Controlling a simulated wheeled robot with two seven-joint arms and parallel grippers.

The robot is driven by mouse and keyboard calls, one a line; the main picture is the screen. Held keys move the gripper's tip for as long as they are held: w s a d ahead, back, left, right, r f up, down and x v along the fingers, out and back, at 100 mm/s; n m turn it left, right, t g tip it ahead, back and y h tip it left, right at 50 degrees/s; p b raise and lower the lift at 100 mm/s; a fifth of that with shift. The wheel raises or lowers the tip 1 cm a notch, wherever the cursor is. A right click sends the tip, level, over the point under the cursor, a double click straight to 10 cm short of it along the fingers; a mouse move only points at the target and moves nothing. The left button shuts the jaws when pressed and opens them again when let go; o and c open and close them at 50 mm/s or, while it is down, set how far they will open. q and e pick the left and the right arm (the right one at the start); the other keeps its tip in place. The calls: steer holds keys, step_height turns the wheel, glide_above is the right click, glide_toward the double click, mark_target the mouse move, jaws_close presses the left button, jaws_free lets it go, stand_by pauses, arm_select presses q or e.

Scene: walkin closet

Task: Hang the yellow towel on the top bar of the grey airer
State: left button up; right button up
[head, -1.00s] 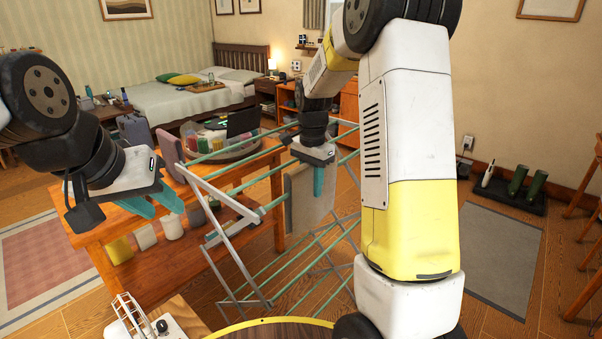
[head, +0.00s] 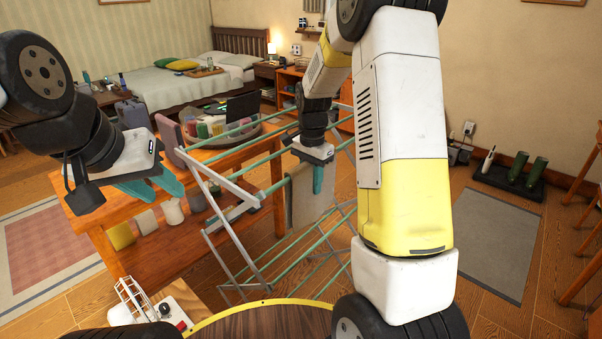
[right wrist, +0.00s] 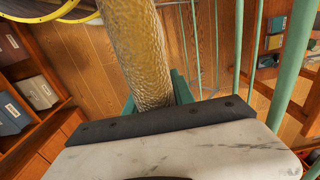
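The yellow towel (head: 301,200) hangs straight down from my right gripper (head: 318,180), looking beige in the head view. In the right wrist view the towel (right wrist: 148,50) is golden and textured, and it passes between the teal fingers, which seem shut on it. The grey airer (head: 245,207), with teal bars, stands tilted-looking in the middle, close to the towel. Whether the towel touches a bar is unclear. My left gripper (head: 166,192) is open and empty, left of the airer. My right arm hides part of the airer's right side.
A wooden table (head: 95,215) with several containers stands behind the airer's left side. A tray of items (head: 215,125) is on it. A grey mat (head: 485,245) and boots on a black tray (head: 507,183) lie at the right, with free floor around.

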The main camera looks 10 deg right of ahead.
steer(key=o, duration=0.5)
